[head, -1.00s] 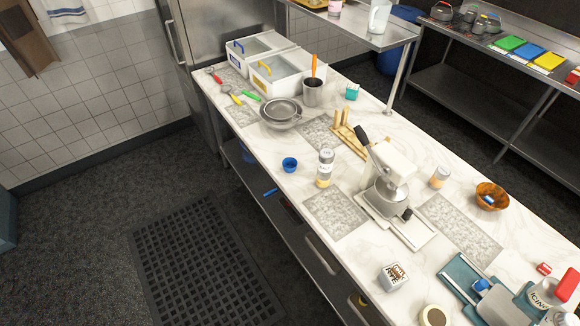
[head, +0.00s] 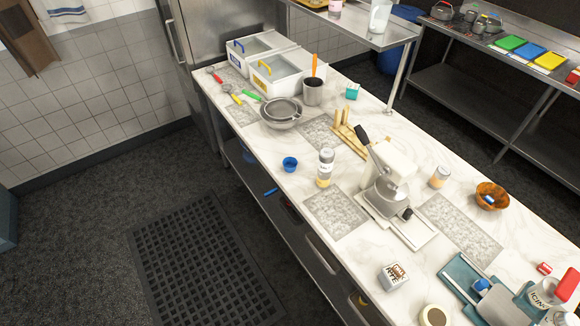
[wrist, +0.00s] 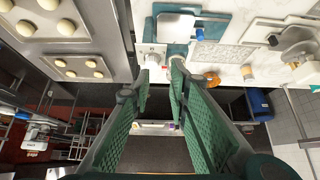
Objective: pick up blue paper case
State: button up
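The small round blue paper case (head: 290,164) stands upright on the marble counter (head: 262,178) in the head view. It is near the counter's front edge, left of a clear-topped jar (head: 325,168) and in front of the metal bowls. I cannot make it out in the wrist view. My gripper (wrist: 163,76) shows in the wrist view with two green ribbed fingers apart and nothing held between them. My gripper is outside the head view, so its distance from the case cannot be told.
A white spice cube (head: 393,276) and teal tray (head: 457,270) lie nearer the front right. Marble around the case is mostly clear.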

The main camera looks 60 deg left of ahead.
jog(key=w+a+r+n+g+y+b, duration=0.1)
jog(key=w+a+r+n, duration=0.25)
jog(key=w+a, duration=0.5)
jog(key=w+a+r+n+y, duration=0.15)
jog(key=w+a+n, duration=0.3)
jog(key=a, duration=0.75)
jog(key=w+a+f+n+g+b, duration=0.15)
jog(key=a+n, duration=0.25)
jog(key=a, duration=1.7)
jog(key=a+f+n+g+b, duration=0.1)
jog(key=a+f+n, duration=0.25)
jog(key=a, duration=1.65)
jog(key=s+a+f+n, duration=0.1)
jog(key=s+a+f, duration=0.1)
jog(key=a, duration=0.4)
jog(key=s+a+f+n, duration=0.2)
jog(key=s+a, duration=0.1)
jog(key=a, duration=0.3)
jog(key=s+a+f+n, duration=0.1)
jog(key=s+a+f, duration=0.4)
jog(key=f, duration=0.2)
jog(key=s+a+f+n+g+h, duration=0.1)
jog(key=s+a+f, duration=0.4)
jog(key=f, duration=0.2)
jog(key=s+a+f+n, duration=0.1)
jog(key=s+a+f, duration=0.4)
jog(key=f, duration=0.3)
jog(key=shift+h, duration=0.35)
jog(key=shift+f, duration=0.1)
